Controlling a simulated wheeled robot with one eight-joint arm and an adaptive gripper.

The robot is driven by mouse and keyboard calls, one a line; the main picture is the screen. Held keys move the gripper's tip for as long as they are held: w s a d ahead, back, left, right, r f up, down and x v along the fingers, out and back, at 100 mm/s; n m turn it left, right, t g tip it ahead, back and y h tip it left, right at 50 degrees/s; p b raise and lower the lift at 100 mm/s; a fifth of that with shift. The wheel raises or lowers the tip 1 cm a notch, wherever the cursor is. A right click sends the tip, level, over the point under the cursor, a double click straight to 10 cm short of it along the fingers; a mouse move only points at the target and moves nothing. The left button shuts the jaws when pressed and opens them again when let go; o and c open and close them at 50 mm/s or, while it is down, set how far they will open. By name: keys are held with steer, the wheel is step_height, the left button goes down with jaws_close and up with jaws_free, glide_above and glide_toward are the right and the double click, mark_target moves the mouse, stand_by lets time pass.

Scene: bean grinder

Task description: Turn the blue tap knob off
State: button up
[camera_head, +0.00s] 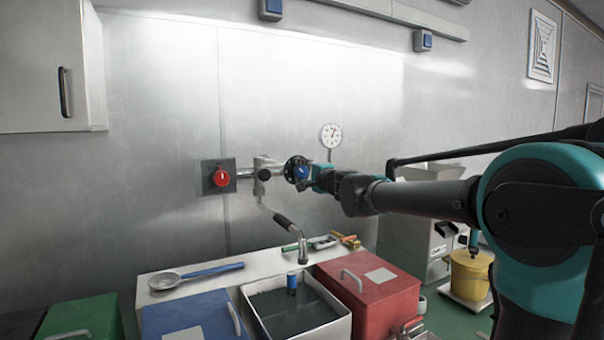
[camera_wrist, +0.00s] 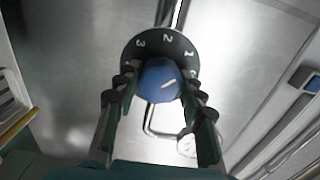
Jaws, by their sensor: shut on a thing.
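In the head view the blue knob (camera_head: 302,172) is at the right end of the wall tap. My gripper (camera_wrist: 159,92) has a finger on each side of the knob and is shut on it. In the head view my gripper (camera_head: 312,174) reaches in from the right. The metal tap spout (camera_head: 290,226) with a dark sleeve hangs below. A red knob (camera_head: 221,178) on a dark plate is at the tap's left end.
Below the tap stand an open grey basin (camera_head: 344,322) with a blue object in it, a red box (camera_head: 398,292) and a blue box (camera_head: 160,318). A ladle (camera_head: 165,281) lies on the white counter. A round gauge (camera_head: 331,135) is on the wall nearby.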

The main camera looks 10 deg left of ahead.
steer(key=m, duration=0.4)
steer(key=shift+m, duration=0.3)
steer(key=m, duration=0.4)
steer(key=shift+f+m, duration=0.1)
steer(key=shift+m, duration=0.2)
steer(key=o, duration=1.2)
steer(key=v, duration=1.2)
